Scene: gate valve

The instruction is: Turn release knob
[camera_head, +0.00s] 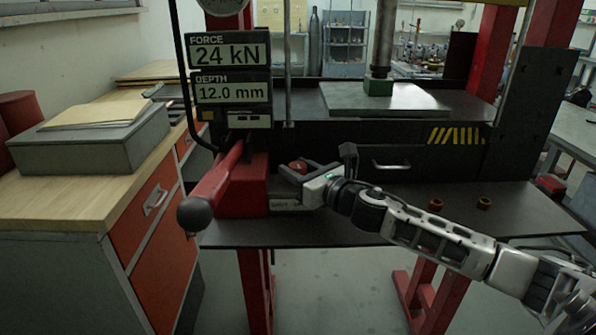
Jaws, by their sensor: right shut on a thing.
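The release knob (298,167) is a small red knob at the right side of the red pump block (256,190), on the front of the press. My right gripper (297,173) comes in from the right and is shut on the knob, with its fingers around it. The knob is partly hidden by the fingers. My left gripper is not in view.
A red pump lever (212,185) with a dark ball end sticks out left of the block. Displays (231,70) above read 24 kN and 12.0 mm.

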